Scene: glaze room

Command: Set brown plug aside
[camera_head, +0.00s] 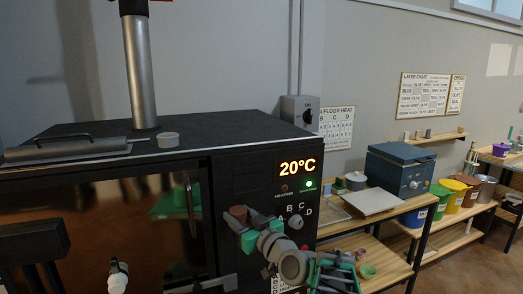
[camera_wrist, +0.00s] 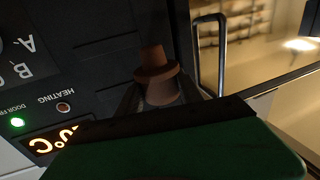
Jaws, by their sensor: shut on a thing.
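The brown plug (camera_wrist: 158,76) is a stepped, cone-like piece, and in the wrist view it sits between the fingers of my gripper (camera_wrist: 165,98). My gripper (camera_head: 246,222) is shut on it, in front of the dark kiln (camera_head: 243,175). In the head view the plug (camera_head: 238,212) is small and brownish at the end of my gripper, left of the control panel's lettered dial. The fingers hide part of the plug's lower end.
The kiln top carries a small grey cylinder (camera_head: 168,139), a flat handled piece (camera_head: 70,149) and a metal flue pipe (camera_head: 142,70). Its display (camera_head: 297,168) reads 20°C. Right of it stand a wooden bench (camera_head: 372,216), a blue box-shaped unit (camera_head: 400,170) and several coloured buckets.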

